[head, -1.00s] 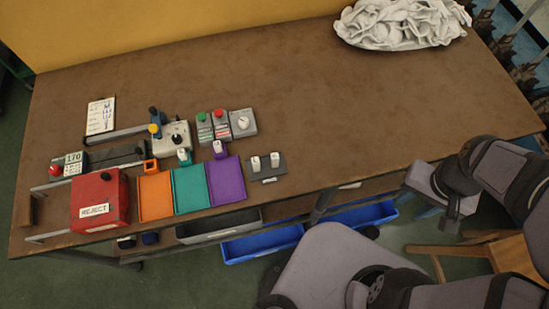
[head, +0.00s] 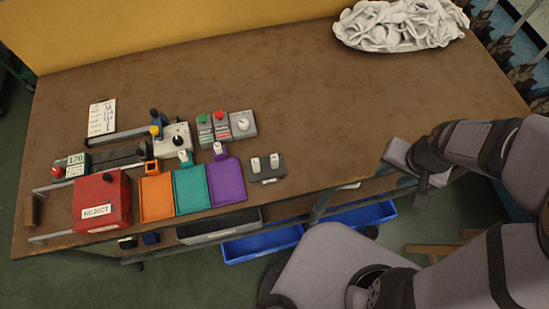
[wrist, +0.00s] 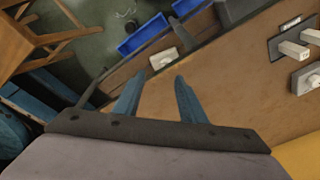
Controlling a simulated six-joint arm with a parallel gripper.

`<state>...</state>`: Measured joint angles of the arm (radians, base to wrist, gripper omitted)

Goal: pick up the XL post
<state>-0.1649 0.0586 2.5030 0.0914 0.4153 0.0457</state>
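Two short white posts stand side by side on a dark grey plate (head: 273,177), right of the purple tray in the head view. The left post (head: 256,165) and right post (head: 275,160) carry no readable size mark, so I cannot tell which is the XL post. In the wrist view, a post (wrist: 293,49) on its dark plate shows at the upper right, with another white one cut by the edge. My gripper (wrist: 156,88) is open and empty, its two blue-grey fingers apart. In the head view it is over the table's front right edge, well right of the posts.
Orange (head: 156,198), teal (head: 190,190) and purple (head: 226,182) trays lie left of the posts, beside a red REJECT box (head: 100,200). A control box with a dial (head: 243,123) stands behind. A white cloth pile (head: 400,24) lies at the back. The table's middle right is bare.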

